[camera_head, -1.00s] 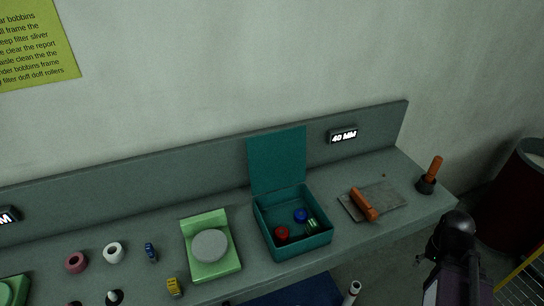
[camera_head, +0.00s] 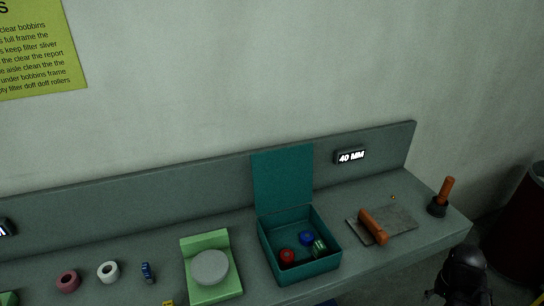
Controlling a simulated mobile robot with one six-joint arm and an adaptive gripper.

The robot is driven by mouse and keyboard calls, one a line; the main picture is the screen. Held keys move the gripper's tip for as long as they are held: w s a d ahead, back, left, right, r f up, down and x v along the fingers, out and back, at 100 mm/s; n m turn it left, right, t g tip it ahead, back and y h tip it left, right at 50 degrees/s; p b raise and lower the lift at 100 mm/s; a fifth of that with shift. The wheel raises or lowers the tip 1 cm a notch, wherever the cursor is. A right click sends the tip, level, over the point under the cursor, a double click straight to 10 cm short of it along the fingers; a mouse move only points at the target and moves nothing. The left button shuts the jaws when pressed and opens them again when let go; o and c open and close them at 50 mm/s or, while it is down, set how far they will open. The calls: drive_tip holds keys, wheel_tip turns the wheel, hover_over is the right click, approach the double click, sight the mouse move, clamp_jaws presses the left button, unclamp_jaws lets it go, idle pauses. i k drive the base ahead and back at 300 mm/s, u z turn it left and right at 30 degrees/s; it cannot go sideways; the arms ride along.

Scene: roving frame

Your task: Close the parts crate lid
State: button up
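The teal parts crate (camera_head: 306,274) stands on the grey bench, right of the picture's middle. Its lid (camera_head: 283,177) stands upright at the back of the crate, fully open. Inside lie a red piece (camera_head: 287,256), a blue piece (camera_head: 306,238) and a green piece (camera_head: 319,247). A dark part of my arm shows at the bottom right, beyond the bench's front edge. My gripper's fingers do not show.
A green block with a grey disc (camera_head: 210,267) stands left of the crate. A grey plate (camera_head: 397,221) with an orange-handled tool (camera_head: 373,227) lies to its right. An orange-handled item (camera_head: 442,196) stands at the bench's right end. Tape rolls (camera_head: 108,271) lie at left.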

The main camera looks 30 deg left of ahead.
sight(282, 178)
drive_tip(key=u, duration=0.65)
drive_tip(key=k, duration=0.3)
drive_tip(key=u, duration=0.6)
